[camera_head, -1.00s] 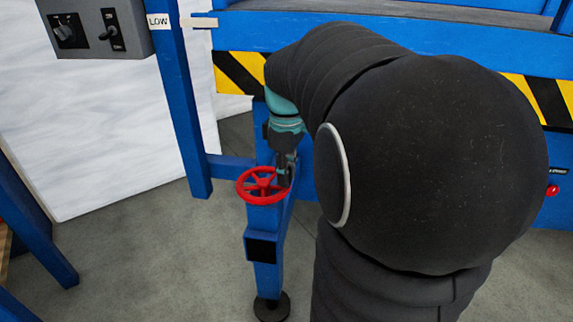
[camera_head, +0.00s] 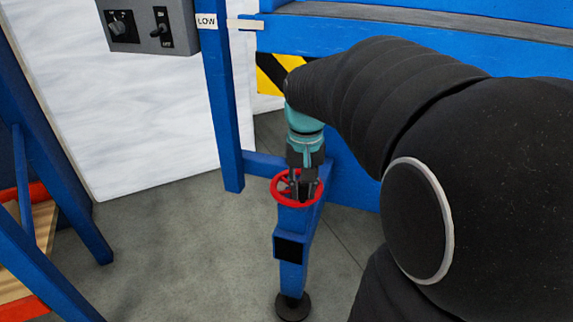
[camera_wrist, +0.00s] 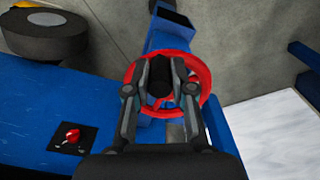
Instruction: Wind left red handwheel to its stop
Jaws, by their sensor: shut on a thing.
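The red handwheel (camera_head: 274,194) sits on top of a blue post (camera_head: 296,222) with a round dark foot. My gripper (camera_head: 304,192) reaches down onto the wheel from above. In the wrist view the wheel's red rim (camera_wrist: 205,78) shows around my gripper (camera_wrist: 160,88), whose dark fingertips are over the middle of the wheel. The jaws are shut on the handwheel.
A grey control box (camera_head: 150,27) with a rotary knob and a lever is at upper left. A LOW label (camera_head: 206,21) is on a blue upright. A red knob on a black plate (camera_wrist: 72,137) shows in the wrist view. Grey floor (camera_head: 180,260) lies open left of the post.

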